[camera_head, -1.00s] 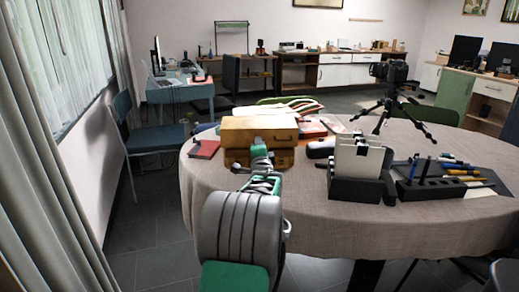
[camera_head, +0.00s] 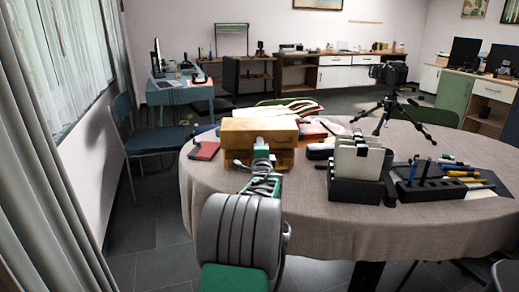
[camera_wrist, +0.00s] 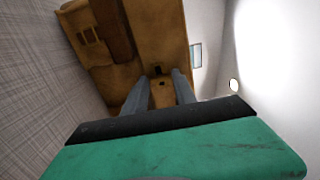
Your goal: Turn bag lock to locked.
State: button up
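The tan leather bag (camera_head: 240,131) stands on the round table, in front of my arm in the head view. In the wrist view the bag (camera_wrist: 105,70) fills the upper left and centre, appearing tilted. A small dark fitting (camera_wrist: 158,71) on it, possibly the lock, shows between my fingertips; its setting cannot be read. My gripper (camera_wrist: 160,75) has two grey fingers apart, with the bag face visible between them. Nothing is seen held. Contact with the bag cannot be told. In the head view my gripper (camera_head: 261,152) is at the bag's front, its fingertips hard to make out.
A black file holder (camera_head: 355,190), a pen organiser (camera_head: 430,189) and a camera tripod (camera_head: 385,115) stand to the right.

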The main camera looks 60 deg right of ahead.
jog(key=o, duration=0.4)
jog(key=shift+c, duration=0.2)
jog(key=v, duration=0.7)
jog(key=shift+s+a+p, duration=0.2)
jog(key=shift+a+p, duration=0.15)
jog(key=shift+p, duration=0.1)
